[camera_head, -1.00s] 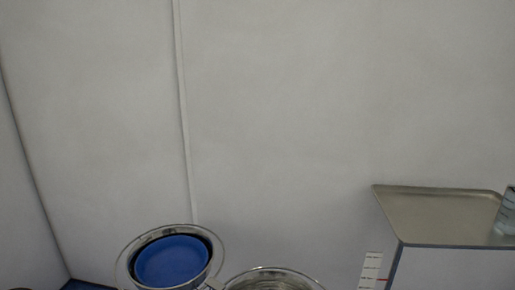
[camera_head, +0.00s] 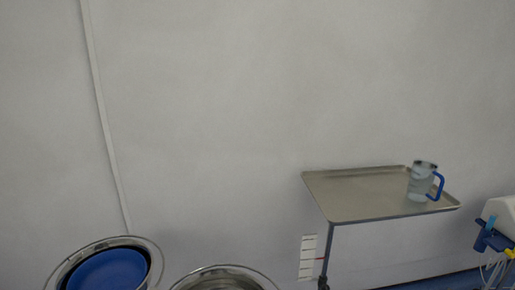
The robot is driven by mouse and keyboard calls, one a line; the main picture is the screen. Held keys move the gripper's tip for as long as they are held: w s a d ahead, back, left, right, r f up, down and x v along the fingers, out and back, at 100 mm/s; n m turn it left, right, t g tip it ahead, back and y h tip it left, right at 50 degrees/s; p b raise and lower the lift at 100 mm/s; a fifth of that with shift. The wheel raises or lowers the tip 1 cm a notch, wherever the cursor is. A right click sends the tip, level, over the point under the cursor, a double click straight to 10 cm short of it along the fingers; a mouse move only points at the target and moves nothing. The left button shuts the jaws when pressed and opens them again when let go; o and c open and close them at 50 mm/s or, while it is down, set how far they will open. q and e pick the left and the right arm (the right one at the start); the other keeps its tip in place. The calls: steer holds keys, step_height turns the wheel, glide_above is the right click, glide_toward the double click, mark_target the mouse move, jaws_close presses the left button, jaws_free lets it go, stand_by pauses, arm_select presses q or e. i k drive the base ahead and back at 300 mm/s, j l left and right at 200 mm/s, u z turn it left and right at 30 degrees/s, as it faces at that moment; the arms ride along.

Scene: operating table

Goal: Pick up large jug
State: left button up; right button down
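A large clear jug (camera_head: 420,184) with a blue handle (camera_head: 438,186) stands upright on a metal tray table (camera_head: 350,194) at the right of the head view. It is near the tray's right end, with its handle turned to the right. Neither of my grippers shows in the head view.
A steel basin with a blue bowl inside (camera_head: 108,272) is at the bottom left. Another steel basin (camera_head: 222,276) is beside it, cut off by the lower edge. White equipment with blue parts and cables (camera_head: 499,222) stands at the far right. The wall behind is plain.

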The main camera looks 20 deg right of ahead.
mark_target(424, 172)
steer(key=z, duration=1.6)
steer(key=u, duration=2.25)
steer(key=z, duration=1.8)
steer(key=i+l, duration=0.15)
steer(key=l, duration=0.2)
steer(key=i+l, duration=0.1)
steer(key=l, duration=0.25)
steer(key=i+l, duration=0.15)
steer(key=l, duration=0.2)
steer(key=i+l, duration=0.1)
steer(key=l, duration=0.25)
